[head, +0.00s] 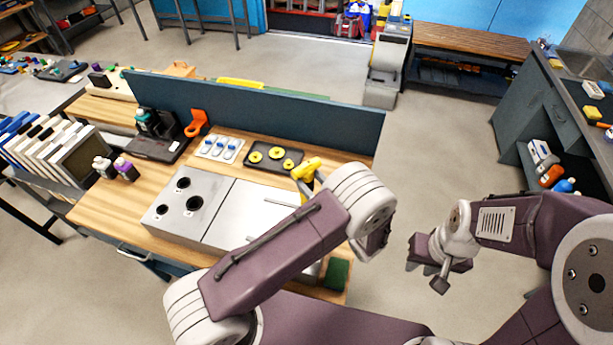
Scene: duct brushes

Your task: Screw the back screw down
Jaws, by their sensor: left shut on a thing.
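A grey metal box (225,213) with several dark round holes sits on the wooden bench in the head view. Its front right part is hidden behind my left arm. A yellow tool (306,168) stands out just beyond my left arm, over the back right of the box. My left gripper (314,188) is shut on the yellow tool, its fingers mostly hidden by the arm. I cannot make out the back screw or the tool's tip. My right gripper (440,278) hangs over the floor right of the bench, clear of it; its finger gap is unclear.
A dark tray (250,166) with yellow discs and a white tray (219,149) with blue-marked pieces lie behind the box. A blue panel (335,118) edges the bench's back. Bottles (126,169) stand left.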

